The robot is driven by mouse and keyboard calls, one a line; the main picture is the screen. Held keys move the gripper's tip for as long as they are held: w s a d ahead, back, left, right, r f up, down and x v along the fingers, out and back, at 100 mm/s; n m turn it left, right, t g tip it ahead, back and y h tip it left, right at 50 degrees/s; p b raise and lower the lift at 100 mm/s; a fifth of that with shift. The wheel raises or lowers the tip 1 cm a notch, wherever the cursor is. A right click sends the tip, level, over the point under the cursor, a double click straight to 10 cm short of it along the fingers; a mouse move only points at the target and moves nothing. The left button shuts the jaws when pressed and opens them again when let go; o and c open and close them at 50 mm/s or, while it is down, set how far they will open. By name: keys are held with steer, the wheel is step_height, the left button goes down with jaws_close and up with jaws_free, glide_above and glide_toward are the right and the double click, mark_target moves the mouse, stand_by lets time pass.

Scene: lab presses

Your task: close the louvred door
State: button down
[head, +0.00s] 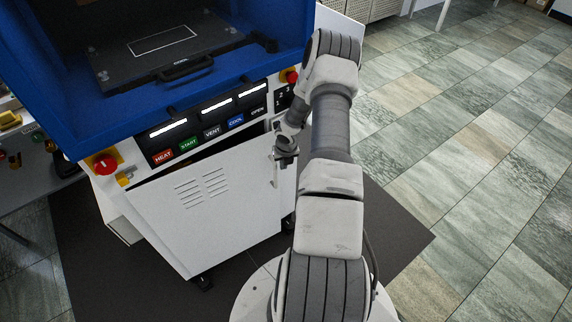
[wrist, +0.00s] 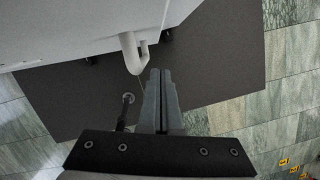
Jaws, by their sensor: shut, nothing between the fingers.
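The louvred door (head: 208,210) is a white panel with two columns of slots, low on the front of the press. It stands ajar, with a dark gap along its top edge that is widest toward the right. A white handle (head: 275,170) is at its right edge; in the wrist view the handle (wrist: 131,52) is a hooked bar on the pale door (wrist: 75,25). My gripper (head: 284,163) is beside the handle in the head view. In the wrist view its fingertips (wrist: 160,72) are together and empty, just right of the handle; contact cannot be told.
The blue press (head: 50,85) stands above the door, with labelled buttons (head: 212,132) and a red knob (head: 104,163) on its panel. A dark mat (head: 95,270) lies under it. Tiled floor (head: 480,150) to the right is free.

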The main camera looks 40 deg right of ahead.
step_height(320, 180, up, 9)
glide_above(275, 180)
steer(key=s+d, duration=0.2)
steer(key=s, duration=0.2)
steer(key=s+a+f+m+b, duration=0.2)
steer(key=a+f+m+b, duration=0.35)
steer(key=b, duration=1.05)
steer(key=shift+n+g+h, duration=0.3)
steer(key=shift+n+h, duration=0.1)
steer(key=shift+n, duration=0.45)
steer(key=shift+w+r+b+x, duration=0.1)
steer(key=shift+w+b+x, duration=0.45)
steer(key=shift+x, duration=1.3)
steer(key=shift+w+r+b+x, duration=0.2)
steer(key=shift+b+x, duration=0.5)
steer(key=shift+x, duration=1.2)
steer(key=shift+w+f+b+x, duration=0.1)
steer(key=shift+w+b+x, duration=0.45)
steer(key=shift+x, duration=1.3)
steer(key=shift+s+d+r, duration=0.1)
steer(key=shift+d, duration=0.1)
